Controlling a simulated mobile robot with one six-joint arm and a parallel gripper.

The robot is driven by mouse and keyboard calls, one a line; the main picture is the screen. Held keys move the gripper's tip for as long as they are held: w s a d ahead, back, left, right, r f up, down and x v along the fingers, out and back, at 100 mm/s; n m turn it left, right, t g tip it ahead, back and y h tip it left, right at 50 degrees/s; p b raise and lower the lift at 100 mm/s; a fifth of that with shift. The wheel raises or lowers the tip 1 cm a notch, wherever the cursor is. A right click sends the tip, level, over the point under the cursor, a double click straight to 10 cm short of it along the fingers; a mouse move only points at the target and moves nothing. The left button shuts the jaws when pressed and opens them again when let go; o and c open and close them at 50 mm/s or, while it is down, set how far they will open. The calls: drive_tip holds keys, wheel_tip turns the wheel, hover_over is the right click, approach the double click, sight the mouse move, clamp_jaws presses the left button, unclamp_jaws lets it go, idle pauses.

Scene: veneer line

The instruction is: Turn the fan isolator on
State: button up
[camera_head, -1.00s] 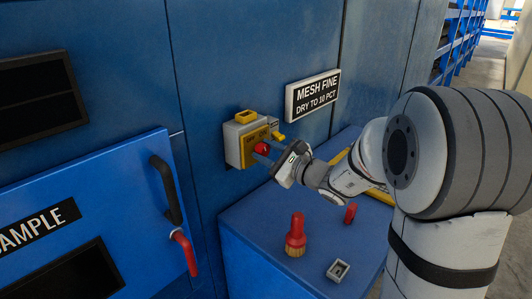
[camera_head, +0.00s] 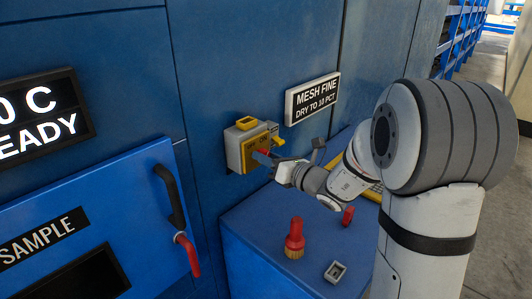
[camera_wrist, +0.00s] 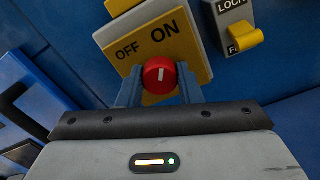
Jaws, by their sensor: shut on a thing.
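The fan isolator (camera_head: 236,137) is a grey box on the blue panel, with a yellow plate (camera_wrist: 185,52) marked OFF and ON. Its round red knob (camera_wrist: 159,75) has a white mark, which points up towards ON in the wrist view. My gripper (camera_wrist: 160,92) is shut on the knob, one blue-grey finger on each side. In the head view my gripper (camera_head: 263,157) reaches the isolator from the right and partly hides the knob. A yellow lever (camera_wrist: 240,38) on a grey LOCK plate sits beside the isolator, at its lower end; the lower label is partly covered.
A lit display (camera_head: 40,115) reads "0 C READY". The blue SAMPLE door (camera_head: 100,220) has a black and red handle. A red-handled brush (camera_head: 295,238), a small grey box (camera_head: 336,271) and a red item (camera_head: 348,216) rest on the blue ledge (camera_head: 260,225). A MESH FINE sign hangs above.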

drive_tip(key=shift+m+p, duration=0.6)
drive_tip(key=shift+m, duration=0.5)
drive_tip(key=o, duration=1)
drive_tip(key=v, duration=0.7)
drive_tip(key=shift+s+d+b, duration=0.3)
drive_tip(key=shift+d, duration=0.05)
